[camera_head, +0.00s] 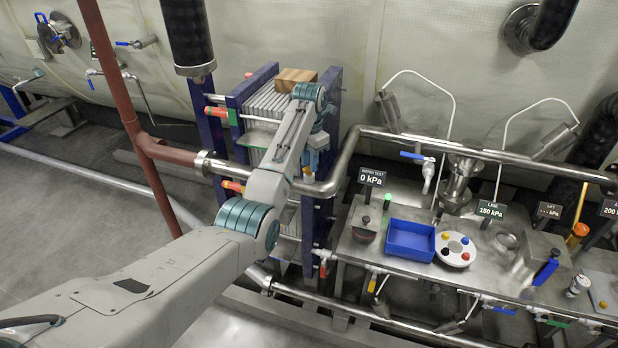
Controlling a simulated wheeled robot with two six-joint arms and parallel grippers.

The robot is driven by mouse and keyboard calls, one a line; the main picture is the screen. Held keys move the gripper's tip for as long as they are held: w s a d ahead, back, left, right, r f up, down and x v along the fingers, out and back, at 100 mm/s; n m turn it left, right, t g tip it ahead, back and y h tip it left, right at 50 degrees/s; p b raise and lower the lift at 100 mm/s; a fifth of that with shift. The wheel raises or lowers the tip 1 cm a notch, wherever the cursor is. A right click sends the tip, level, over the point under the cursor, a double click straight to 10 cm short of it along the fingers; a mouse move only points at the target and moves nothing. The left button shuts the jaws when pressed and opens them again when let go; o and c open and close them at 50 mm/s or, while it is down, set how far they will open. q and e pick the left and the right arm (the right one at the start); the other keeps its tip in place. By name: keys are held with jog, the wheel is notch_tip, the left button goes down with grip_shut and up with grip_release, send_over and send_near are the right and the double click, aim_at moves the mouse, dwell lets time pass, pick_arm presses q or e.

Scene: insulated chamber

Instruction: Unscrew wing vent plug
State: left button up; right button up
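My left arm comes in from the lower left and bends down at its wrist. My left gripper (312,164) points down just left of the steel pipe bend, in front of the blue-framed plate stack (265,104). A small pale piece with an orange-brown top (308,174) shows at its tip. I cannot tell whether this is the wing vent plug or whether it is gripped. The fingers are too small and covered to read. No wing vent plug can be made out for certain elsewhere. My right gripper is not in view.
A steel pipe (440,144) runs close to the right of the gripper. The bench (350,250) at the right holds a blue tray (397,238), a white disc with coloured knobs (468,256) and gauge signs. A red-brown post (125,100) stands at the left. Grey floor (60,225) is open there.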

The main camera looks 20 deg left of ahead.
pick_arm(q)
jog(key=shift+f, duration=0.1)
jog(key=shift+s+r, duration=0.1)
jog(key=shift+r, duration=2.4)
